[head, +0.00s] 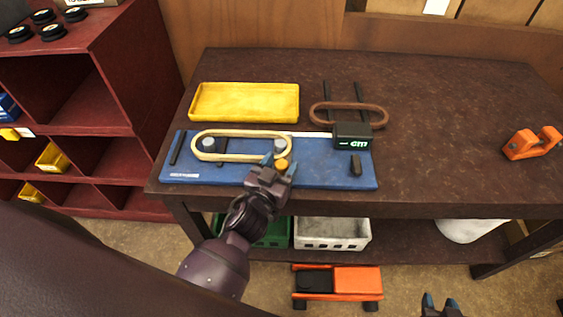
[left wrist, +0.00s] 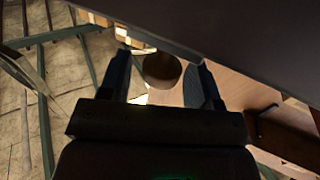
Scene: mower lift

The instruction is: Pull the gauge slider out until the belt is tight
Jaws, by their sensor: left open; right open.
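The blue gauge board (head: 225,178) lies along the table's front edge. A cream belt (head: 240,133) loops around two grey pulleys, the left pulley (head: 208,145) and the right pulley (head: 280,146). A yellow knob (head: 282,164), seemingly the slider's, is just below the right pulley. Contact cannot be told. My right gripper (head: 440,302) is open, low at the bottom edge.
A yellow tray (head: 245,117) and a brown belt (head: 315,120) lie behind the board. An orange bracket (head: 532,143) sits at the table's right. Green and white crates (head: 332,246) stand below. The table's right middle is clear (head: 445,130). A red shelf (head: 110,50) stands left.

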